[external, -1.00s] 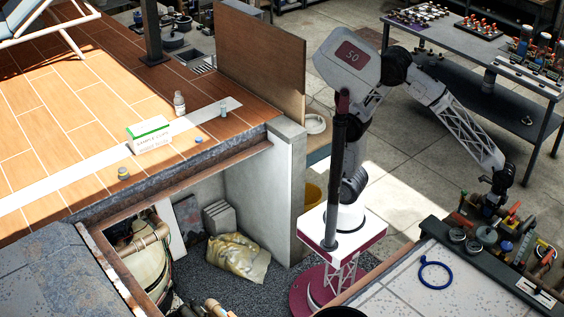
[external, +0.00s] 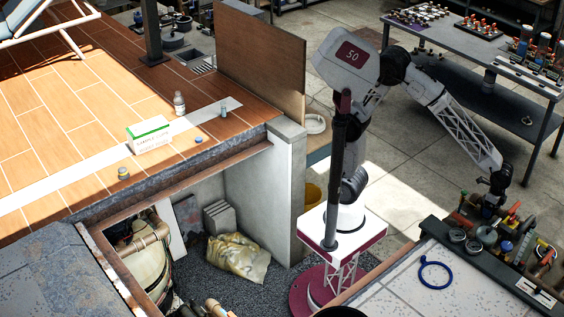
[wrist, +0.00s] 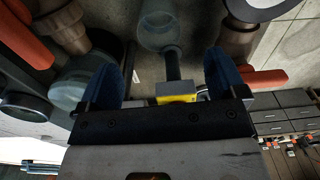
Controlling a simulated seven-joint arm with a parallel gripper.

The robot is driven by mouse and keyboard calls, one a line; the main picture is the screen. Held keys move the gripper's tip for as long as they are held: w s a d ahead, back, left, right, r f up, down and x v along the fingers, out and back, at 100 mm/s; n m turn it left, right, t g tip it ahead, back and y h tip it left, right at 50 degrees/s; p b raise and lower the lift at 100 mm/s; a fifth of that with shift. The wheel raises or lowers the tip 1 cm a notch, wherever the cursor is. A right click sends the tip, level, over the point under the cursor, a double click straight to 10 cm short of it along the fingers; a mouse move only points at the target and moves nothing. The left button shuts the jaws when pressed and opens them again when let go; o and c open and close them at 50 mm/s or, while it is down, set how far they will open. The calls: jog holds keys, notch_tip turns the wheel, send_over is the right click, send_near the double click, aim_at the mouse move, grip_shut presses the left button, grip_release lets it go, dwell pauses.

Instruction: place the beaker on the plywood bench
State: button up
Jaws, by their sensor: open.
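My gripper (wrist: 163,84) is open in the wrist view, with a blue-padded finger on each side and nothing held between them. A clear, greenish glass vessel (wrist: 160,24), which looks like the beaker, is beyond the fingertips near the top middle. Another greenish glass vessel (wrist: 88,82) is beside the left finger, partly hidden by it; I cannot tell for certain which is the beaker. In the external view my gripper (external: 484,208) hangs low over a cluttered dark tray (external: 478,262) at the right. No surface is clearly identifiable as the plywood bench.
Tools, jars and fittings crowd around my gripper. A blue ring (external: 435,275) lies on the pale slab in front. A wood-coloured deck (external: 75,110) at the left holds a white-and-green box (external: 150,135) and small bottles. An upright brown panel (external: 262,60) stands between.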

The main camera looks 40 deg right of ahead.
aim_at(487, 224)
jog(key=shift+w+a+f+n+g+h, duration=0.3)
jog(key=shift+w+f+n+g+h, duration=0.25)
jog(key=shift+n+g, duration=0.5)
jog(key=shift+w+a+f+n+g+h, duration=0.3)
jog(key=shift+w+f+n+g, duration=0.5)
jog(key=shift+n, duration=0.45)
jog(key=shift+s, duration=0.15)
jog(key=shift+x, duration=1.2)
jog(key=shift+s, duration=0.1)
jog(key=shift+x, duration=2.55)
jog(key=shift+c, duration=0.5)
